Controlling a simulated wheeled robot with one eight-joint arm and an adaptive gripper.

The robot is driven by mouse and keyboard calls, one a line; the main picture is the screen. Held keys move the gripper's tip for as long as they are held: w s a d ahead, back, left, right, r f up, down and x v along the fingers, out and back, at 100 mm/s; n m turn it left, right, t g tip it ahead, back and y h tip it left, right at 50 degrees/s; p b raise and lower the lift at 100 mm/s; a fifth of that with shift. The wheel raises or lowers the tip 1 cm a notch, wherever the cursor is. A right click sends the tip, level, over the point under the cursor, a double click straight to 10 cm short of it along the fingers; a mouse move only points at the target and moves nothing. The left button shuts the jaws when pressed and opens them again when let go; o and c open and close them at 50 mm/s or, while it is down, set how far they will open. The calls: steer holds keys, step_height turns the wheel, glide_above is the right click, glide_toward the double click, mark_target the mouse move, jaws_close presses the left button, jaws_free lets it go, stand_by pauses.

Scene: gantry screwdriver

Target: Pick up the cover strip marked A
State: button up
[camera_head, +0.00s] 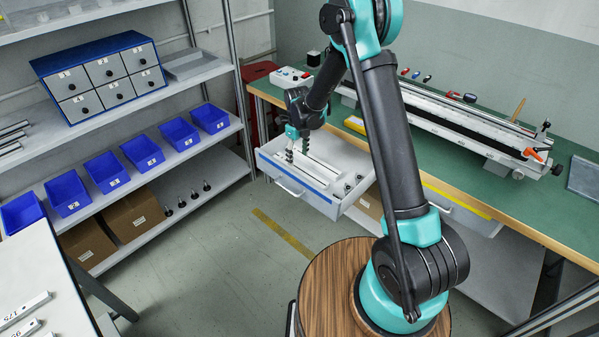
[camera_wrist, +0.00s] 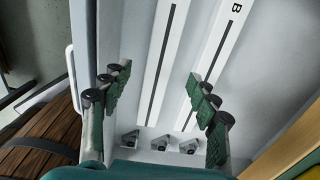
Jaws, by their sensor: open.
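Two white strips with a dark centre line lie side by side in an open drawer (camera_head: 331,208). In the wrist view, the right strip (camera_wrist: 217,45) bears the mark B. The left strip (camera_wrist: 165,50) runs between my fingers; no mark shows on its visible part, so I cannot read whether it is A. My gripper (camera_wrist: 160,88) is open, with a green finger pad on each side of the left strip and nothing held. The right fingers overlap part of strip B in the picture. In the head view, my gripper (camera_head: 298,154) is over the drawer's left part.
Three small metal pieces (camera_wrist: 160,143) sit at the drawer's near end. The drawer walls stand close around my gripper. A green workbench (camera_head: 470,180) with a long rail fixture (camera_head: 455,119) is above and to the right. A shelf with blue bins (camera_head: 107,170) stands left.

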mark_target(299, 169)
steer(key=shift+s+d+f, duration=0.1)
steer(key=shift+d+f, duration=0.05)
steer(key=shift+f, duration=1.45)
steer(key=shift+s+d+f, duration=0.1)
steer(key=shift+d+f, duration=0.05)
steer(key=shift+f, duration=1.45)
steer(key=shift+c, duration=0.4)
steer(key=c, duration=1.3)
steer(key=shift+r, duration=0.1)
